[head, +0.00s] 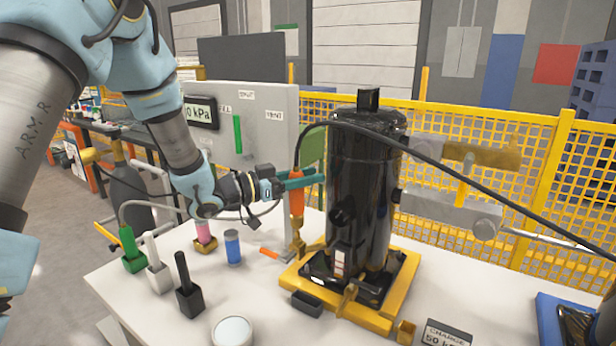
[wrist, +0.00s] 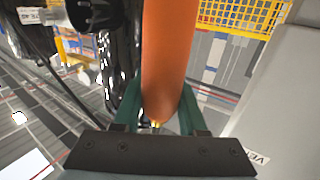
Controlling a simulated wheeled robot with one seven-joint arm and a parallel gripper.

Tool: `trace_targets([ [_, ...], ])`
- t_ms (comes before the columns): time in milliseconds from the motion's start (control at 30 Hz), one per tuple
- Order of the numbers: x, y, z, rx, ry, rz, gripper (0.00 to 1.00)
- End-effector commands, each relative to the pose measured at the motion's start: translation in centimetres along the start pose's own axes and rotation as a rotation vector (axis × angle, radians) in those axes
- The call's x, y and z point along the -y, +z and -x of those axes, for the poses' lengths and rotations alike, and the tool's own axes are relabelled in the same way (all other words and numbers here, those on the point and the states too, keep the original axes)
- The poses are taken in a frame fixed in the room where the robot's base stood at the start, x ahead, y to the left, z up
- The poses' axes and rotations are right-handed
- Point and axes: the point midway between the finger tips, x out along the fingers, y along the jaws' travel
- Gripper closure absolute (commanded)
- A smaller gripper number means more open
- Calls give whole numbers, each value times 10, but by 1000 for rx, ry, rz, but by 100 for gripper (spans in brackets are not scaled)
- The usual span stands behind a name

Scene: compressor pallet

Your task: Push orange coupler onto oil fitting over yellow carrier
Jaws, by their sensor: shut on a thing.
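The orange coupler (head: 297,205) is upright in my gripper (head: 303,180), which is shut on it with green fingers. It also fills the middle of the wrist view (wrist: 168,60), between the green fingers (wrist: 158,115). A black hose rises from its top. Its lower end is just above or at a small brass piece (head: 298,246) beside the black compressor (head: 365,190); I cannot tell whether they touch. The compressor stands on a yellow carrier (head: 400,290) on the white table. The oil fitting cannot be clearly told apart from the brass piece.
Green, white and black handled tools stand in holders at the left, the black one (head: 188,290) nearest. A blue cylinder (head: 233,247), a pink-topped item (head: 204,235) and a round white-topped can (head: 232,331) stand on the table. A grey panel (head: 270,130) rises behind my gripper.

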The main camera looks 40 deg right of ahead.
Motion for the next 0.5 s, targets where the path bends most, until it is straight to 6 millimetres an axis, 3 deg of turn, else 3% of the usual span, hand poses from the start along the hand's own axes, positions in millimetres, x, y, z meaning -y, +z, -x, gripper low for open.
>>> trace_targets([
  [500,0,13,0,-1,0,0,100],
])
